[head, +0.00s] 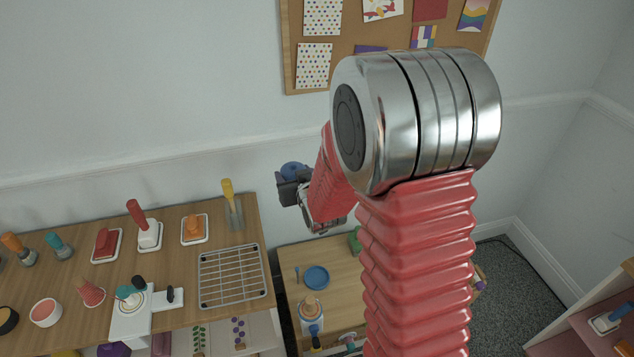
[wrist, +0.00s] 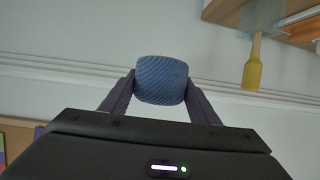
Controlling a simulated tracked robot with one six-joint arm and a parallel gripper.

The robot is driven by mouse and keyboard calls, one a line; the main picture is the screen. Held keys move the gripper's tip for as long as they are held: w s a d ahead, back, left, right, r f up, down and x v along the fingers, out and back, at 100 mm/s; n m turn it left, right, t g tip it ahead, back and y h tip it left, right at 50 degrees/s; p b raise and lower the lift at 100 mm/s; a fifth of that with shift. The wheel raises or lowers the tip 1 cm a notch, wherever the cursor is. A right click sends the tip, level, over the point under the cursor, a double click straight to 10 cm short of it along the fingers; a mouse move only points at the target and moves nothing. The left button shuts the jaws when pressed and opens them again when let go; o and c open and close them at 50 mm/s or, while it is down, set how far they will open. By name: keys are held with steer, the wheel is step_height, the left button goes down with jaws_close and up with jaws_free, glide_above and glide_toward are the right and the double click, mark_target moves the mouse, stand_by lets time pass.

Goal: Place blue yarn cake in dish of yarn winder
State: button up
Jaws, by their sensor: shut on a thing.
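The blue yarn cake (wrist: 162,80) is a ribbed, barrel-shaped piece held between the two fingers of my gripper (wrist: 161,88) in the wrist view. In the head view the cake (head: 293,167) shows at the end of my gripper (head: 290,180), raised in front of the wall and clear of both tables. A white device with a teal round top and black knobs, which looks like the yarn winder (head: 140,312), stands on the left table.
The left wooden table (head: 60,290) also holds a wire rack (head: 231,277), a yellow-handled tool (head: 230,200) and several small craft items. A lower table (head: 295,258) carries a blue plate (head: 316,278) and a tan-topped white item (head: 311,312). A pinboard (head: 290,50) hangs behind.

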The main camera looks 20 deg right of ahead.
steer(key=s+a+r, duration=0.1)
steer(key=a+r, duration=0.2)
steer(key=a, duration=0.1)
steer(key=shift+s+a+r, duration=0.25)
steer(key=shift+s+a, duration=0.1)
steer(key=shift+a, duration=0.05)
